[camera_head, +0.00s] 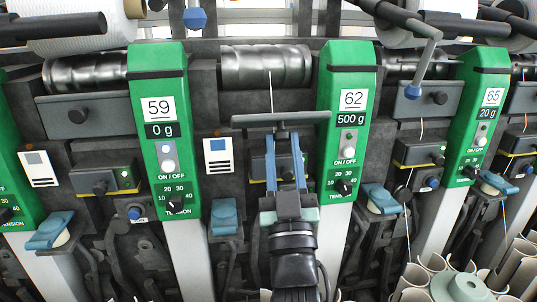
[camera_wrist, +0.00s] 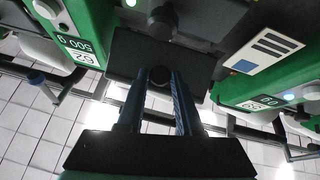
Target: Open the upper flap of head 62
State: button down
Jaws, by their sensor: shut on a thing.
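The green panel of head 62 (camera_head: 347,120) stands right of centre, marked 62 and 500 g; it also shows upside down in the wrist view (camera_wrist: 85,35). The upper flap (camera_head: 305,118) to its left is a dark plate, seen nearly edge-on and tilted outward from the machine face. The flap fills the middle of the wrist view (camera_wrist: 200,62). My gripper (camera_head: 283,137) is below the flap, its two blue fingers either side of the flap's dark round knob (camera_wrist: 160,75). It is shut on the knob. My fingers partly hide the parts behind them.
Panels 59 (camera_head: 160,120) and 65 (camera_head: 485,105) flank the head. Neighbouring upper flaps (camera_head: 70,115) (camera_head: 412,105) lie flat against the machine. Pale tubes (camera_head: 520,265) stand at the lower right.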

jog(key=shift+r, duration=0.1)
dwell(0.3)
jog(key=c, duration=0.6)
grip_release()
jog(key=shift+b+v, duration=1.15)
jog(key=shift+v, duration=2.65)
